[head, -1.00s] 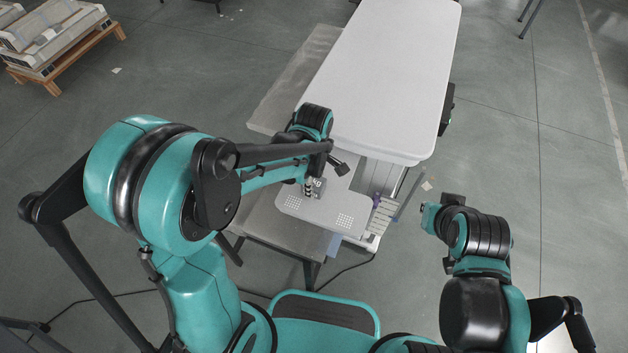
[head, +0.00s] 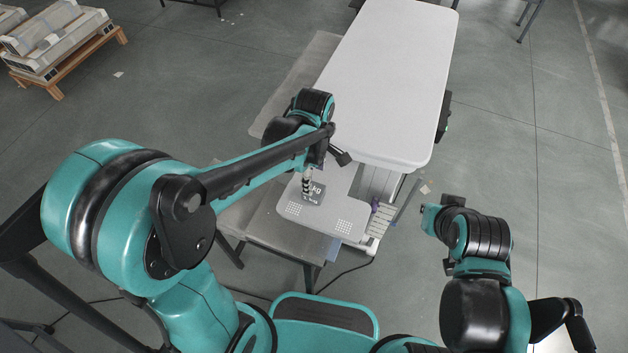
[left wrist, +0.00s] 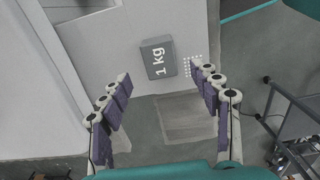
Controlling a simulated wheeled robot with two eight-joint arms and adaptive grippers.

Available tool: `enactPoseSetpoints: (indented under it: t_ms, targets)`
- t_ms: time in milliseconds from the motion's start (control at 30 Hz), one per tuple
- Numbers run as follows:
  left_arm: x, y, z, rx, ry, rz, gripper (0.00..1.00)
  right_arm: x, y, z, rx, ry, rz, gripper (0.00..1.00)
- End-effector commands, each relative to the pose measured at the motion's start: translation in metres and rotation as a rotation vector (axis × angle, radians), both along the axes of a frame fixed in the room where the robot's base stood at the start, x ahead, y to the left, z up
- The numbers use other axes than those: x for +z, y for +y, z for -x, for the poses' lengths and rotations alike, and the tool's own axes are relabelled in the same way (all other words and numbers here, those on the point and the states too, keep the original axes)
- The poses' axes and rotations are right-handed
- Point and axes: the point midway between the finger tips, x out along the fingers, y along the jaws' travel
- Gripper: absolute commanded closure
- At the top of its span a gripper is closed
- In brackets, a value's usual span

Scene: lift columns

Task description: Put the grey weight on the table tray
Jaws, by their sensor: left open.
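The grey weight (head: 317,193), a flat block marked "1 kg", lies on the light grey tray (head: 345,219) with dotted patches, below the white tabletop's near end. In the left wrist view the weight (left wrist: 158,58) sits just beyond the space between the fingertips. My left gripper (left wrist: 160,76) is open and empty, with purple-padded fingers on either side and a gap to the weight. In the head view my left gripper (head: 307,182) is over the weight's left edge, mostly hidden by my wrist. My right arm is bent at the right; its fingers do not show.
The large white tabletop (head: 395,75) rises behind the tray. A grey platform (head: 268,215) lies left of the tray. A small rack (head: 381,219) stands at its right. A loaded pallet (head: 60,45) is far left. Open floor lies on the right.

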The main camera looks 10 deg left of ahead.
Motion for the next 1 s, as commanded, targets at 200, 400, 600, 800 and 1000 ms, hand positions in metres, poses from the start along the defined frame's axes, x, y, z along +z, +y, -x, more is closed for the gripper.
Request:
enactPoseSetpoints:
  t_ms: [200, 400, 600, 800, 1000]
  targets:
    - [0.038, 0.000, 0.000, 0.000, 0.000, 0.000, 0.37, 0.015, 0.000, 0.000, 0.000, 0.000, 0.000, 1.00]
    - [0.051, 0.004, 0.004, -0.046, -0.021, 0.004, 0.37, 0.017, 0.000, 0.000, 0.000, 0.000, 0.000, 1.00]
    - [0.074, 0.026, 0.024, -0.324, -0.150, -0.002, 0.37, 0.017, 0.000, 0.000, 0.000, 0.000, 0.000, 1.00]
    - [0.094, 0.051, 0.052, -0.700, -0.319, -0.085, 0.37, 0.017, 0.000, 0.000, 0.000, 0.000, 0.000, 1.00]
    - [0.102, 0.072, 0.077, -1.048, -0.451, -0.244, 0.37, 0.017, 0.000, 0.000, 0.000, 0.000, 0.000, 1.00]
